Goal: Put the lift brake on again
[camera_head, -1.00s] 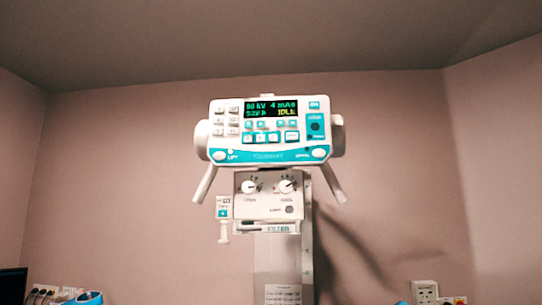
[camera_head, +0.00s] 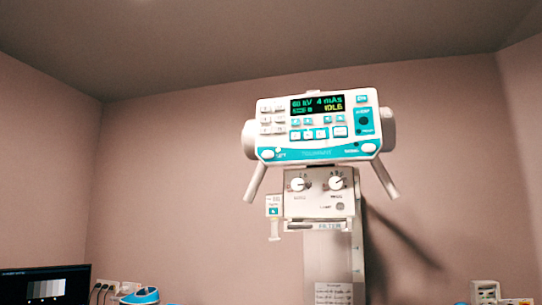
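The white and teal control panel (camera_head: 318,128) of an x-ray tube head stands right of centre in the head view. Its display (camera_head: 317,105) reads 4 mAs and IDLE. A white round button (camera_head: 267,154) sits at the panel's lower left beside the small label LIFT. A similar button (camera_head: 370,147) sits at the lower right. Whether the lift brake is on cannot be read clearly. White handles (camera_head: 255,182) slope down on both sides. Neither gripper is in view.
A collimator box (camera_head: 320,206) with two knobs hangs under the panel, in front of a vertical column (camera_head: 332,262). A small switch on a holder (camera_head: 274,210) hangs at its left. A dark monitor (camera_head: 45,284) stands at the lower left, near wall sockets (camera_head: 104,288).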

